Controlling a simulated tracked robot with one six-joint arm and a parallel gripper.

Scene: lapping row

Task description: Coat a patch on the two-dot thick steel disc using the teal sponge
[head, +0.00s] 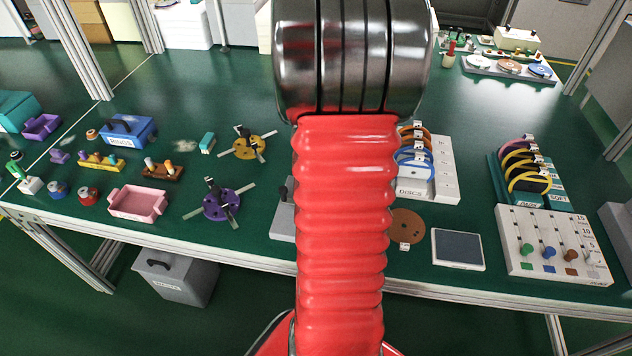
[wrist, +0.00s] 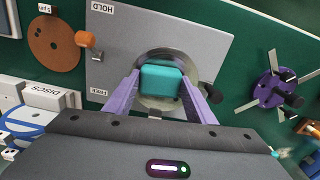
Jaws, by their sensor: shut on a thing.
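The teal sponge (wrist: 160,82) is between the purple fingers of my gripper (wrist: 162,76), which is shut on it. The sponge is over a round steel disc (wrist: 148,103) set in a grey plate (wrist: 120,40) marked HOLD and FREE, in the wrist view. The sponge covers much of the disc; I cannot tell whether they touch. No dots show on the disc's visible part. In the head view my red arm hides the gripper, the sponge and the disc; only the left edge of the grey plate (head: 282,224) shows.
An orange knob (wrist: 85,39) stands on the plate. A brown disc (head: 407,227) and a dark-topped tray (head: 458,249) lie right of my arm. A purple three-armed fixture (head: 222,204) stands left of the plate. A disc rack (head: 443,170) is behind.

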